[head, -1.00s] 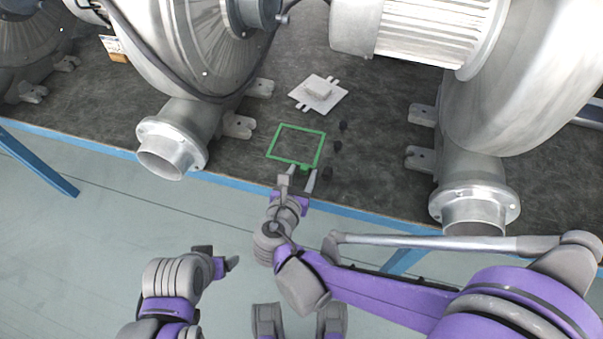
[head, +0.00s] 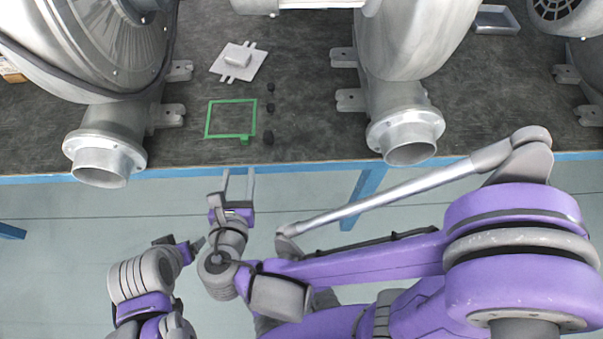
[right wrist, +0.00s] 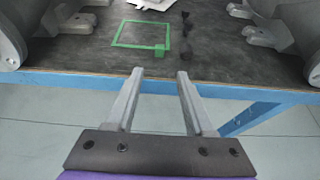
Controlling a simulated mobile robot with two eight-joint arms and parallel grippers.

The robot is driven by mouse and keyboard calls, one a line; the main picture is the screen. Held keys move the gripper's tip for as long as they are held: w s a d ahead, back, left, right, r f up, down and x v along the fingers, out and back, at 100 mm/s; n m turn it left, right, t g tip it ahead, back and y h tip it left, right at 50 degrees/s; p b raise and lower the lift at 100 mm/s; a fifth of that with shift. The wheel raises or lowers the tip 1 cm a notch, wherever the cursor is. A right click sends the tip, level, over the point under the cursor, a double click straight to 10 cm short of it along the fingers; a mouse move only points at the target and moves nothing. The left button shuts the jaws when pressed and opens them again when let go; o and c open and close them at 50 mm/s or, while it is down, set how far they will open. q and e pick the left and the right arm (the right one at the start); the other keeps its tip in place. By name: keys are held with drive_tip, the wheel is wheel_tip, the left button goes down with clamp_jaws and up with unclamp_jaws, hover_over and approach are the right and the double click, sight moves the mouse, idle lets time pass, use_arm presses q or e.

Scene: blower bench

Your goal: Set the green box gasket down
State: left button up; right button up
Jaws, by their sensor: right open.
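The green box gasket (head: 207,120), a thin square frame with a small tab at its near right corner, lies flat on the dark bench top near its front edge. It also shows in the right wrist view (right wrist: 117,33). My right gripper (head: 238,172) is open and empty, just in front of the bench edge and apart from the gasket. In the right wrist view its two fingers (right wrist: 157,75) are spread with nothing between them. My left gripper (head: 194,245) is low at the left, away from the bench; its jaw opening is not clear.
A white plate with a raised block (head: 238,62) lies behind the gasket. Several small black knobs (head: 270,107) stand to its right. Blower outlets (head: 104,158) and (head: 405,135) flank this spot. The blue bench edge (head: 300,167) runs in front.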

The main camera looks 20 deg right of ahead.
drive_tip(key=s+d+f+m+g+y, duration=0.2)
drive_tip(key=s+d+m+g, duration=0.2)
drive_tip(key=d+m, duration=0.5)
drive_tip(key=s+d+f+m+g+y, duration=0.2)
drive_tip(key=d+m, duration=0.8)
drive_tip(key=m, duration=1.3)
drive_tip(key=s+f+g, duration=0.1)
drive_tip(key=s+g, duration=0.1)
drive_tip(key=shift+s+d+f, duration=0.2)
drive_tip(key=shift+s, duration=0.15)
use_arm(q)
wheel_tip(320, 180, up, 14)
drive_tip(key=w+p, duration=0.1)
drive_tip(key=p, duration=1.2)
drive_tip(key=shift+w+r+t, duration=0.15)
drive_tip(key=shift+w+t, duration=0.15)
use_arm(e)
wheel_tip(320, 180, up, 14)
drive_tip(key=w, duration=0.1)
drive_tip(key=shift+w+r+t, duration=0.15)
drive_tip(key=shift+w+t, duration=0.15)
